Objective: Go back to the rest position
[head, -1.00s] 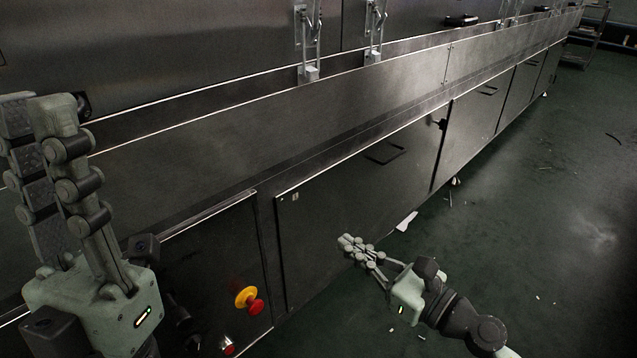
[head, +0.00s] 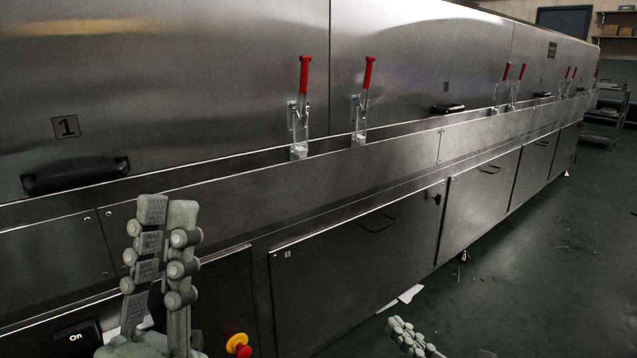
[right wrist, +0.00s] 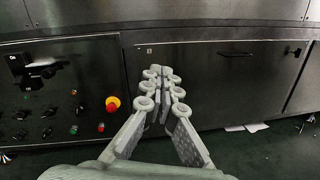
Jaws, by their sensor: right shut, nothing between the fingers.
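My left gripper (head: 167,210) stands at the lower left of the head view with its fingers pointing up. The textured pads of one finger show beside the other finger, so it looks open, with nothing seen between them. My right gripper (head: 394,324) is at the bottom of the head view, right of centre, with only its finger part in frame. In the right wrist view its fingertips (right wrist: 160,72) meet; it is shut and empty, in front of a dark lower panel.
The long steel dryer (head: 420,60) fills the left and middle. It has red-handled latches (head: 304,75), a black handle (head: 75,176) and a red-and-yellow emergency button (head: 238,344); the control panel (right wrist: 60,90) shows at left in the wrist view. Green floor (head: 540,260) at right is mostly open.

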